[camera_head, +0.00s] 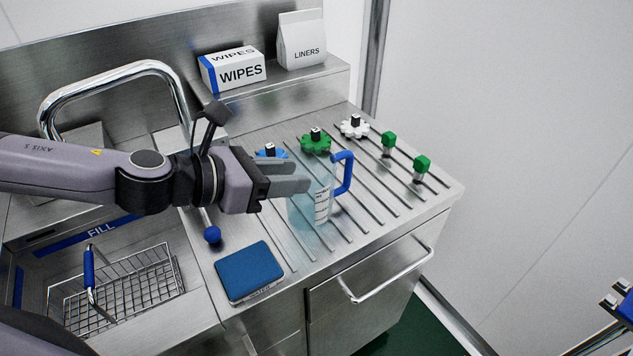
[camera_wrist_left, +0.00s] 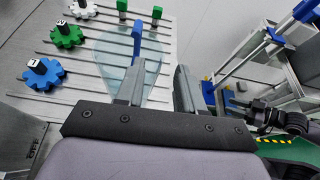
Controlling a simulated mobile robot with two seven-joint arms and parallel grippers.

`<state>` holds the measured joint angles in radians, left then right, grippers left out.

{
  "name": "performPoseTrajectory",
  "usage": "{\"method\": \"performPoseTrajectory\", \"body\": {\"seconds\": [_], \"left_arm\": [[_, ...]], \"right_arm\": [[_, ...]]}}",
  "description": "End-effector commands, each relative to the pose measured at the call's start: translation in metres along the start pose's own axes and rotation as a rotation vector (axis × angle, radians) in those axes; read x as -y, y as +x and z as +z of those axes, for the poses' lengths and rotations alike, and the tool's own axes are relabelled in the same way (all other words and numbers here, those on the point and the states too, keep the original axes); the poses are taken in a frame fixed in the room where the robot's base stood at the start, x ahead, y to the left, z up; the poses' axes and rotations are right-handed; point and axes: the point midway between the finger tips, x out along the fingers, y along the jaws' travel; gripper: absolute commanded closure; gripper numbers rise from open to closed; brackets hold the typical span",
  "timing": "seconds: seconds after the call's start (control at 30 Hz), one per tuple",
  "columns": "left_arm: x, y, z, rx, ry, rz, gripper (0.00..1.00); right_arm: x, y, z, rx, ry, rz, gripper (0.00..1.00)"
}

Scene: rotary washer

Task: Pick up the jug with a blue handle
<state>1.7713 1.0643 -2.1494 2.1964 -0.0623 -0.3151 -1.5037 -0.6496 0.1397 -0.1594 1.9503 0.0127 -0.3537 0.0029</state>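The clear jug (camera_head: 322,205) with a blue handle (camera_head: 347,172) stands upright on the ribbed steel drainboard. My left gripper (camera_head: 290,178) is at the jug's upper left in the head view, its fingers covering part of the jug. In the left wrist view the jug (camera_wrist_left: 108,68) shows behind one finger, its blue handle (camera_wrist_left: 137,38) beyond that finger's tip. There the left gripper (camera_wrist_left: 162,85) is open, with a gap between its fingers. What looks like my right gripper (camera_wrist_left: 255,113) shows small and dark at the right; its fingers are unclear.
Blue, green and white knobs (camera_head: 315,140) and green pegs (camera_head: 421,167) stand behind the jug. A blue pad (camera_head: 249,271) lies in front. A sink with a wire basket (camera_head: 130,288) and tap (camera_head: 110,75) is at left. A wipes box (camera_head: 234,72) and liners bag (camera_head: 302,42) sit on the shelf.

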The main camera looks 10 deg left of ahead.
Motion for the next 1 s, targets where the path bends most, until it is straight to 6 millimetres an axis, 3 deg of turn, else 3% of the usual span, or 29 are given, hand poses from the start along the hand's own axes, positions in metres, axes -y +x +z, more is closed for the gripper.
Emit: {"method": "performPoseTrajectory", "body": {"seconds": [0.5, 0.83, 0.93, 1.0], "left_arm": [[0.001, 0.057, -0.001, 0.0, -0.002, 0.0, 0.63], [0.001, 0.062, 0.0, 0.001, -0.003, 0.0, 0.63], [0.001, 0.062, 0.0, 0.001, -0.003, 0.0, 0.95], [0.001, 0.062, 0.0, 0.0, -0.003, 0.0, 1.0]], "right_arm": [[0.0, 0.007, 0.012, 0.004, 0.001, 0.0, 0.57], [0.0, 0.007, 0.012, 0.004, 0.0, 0.0, 0.57], [0.0, 0.007, 0.011, 0.004, 0.0, 0.0, 0.57], [0.0, 0.007, 0.011, 0.003, 0.0, 0.0, 0.57]]}}
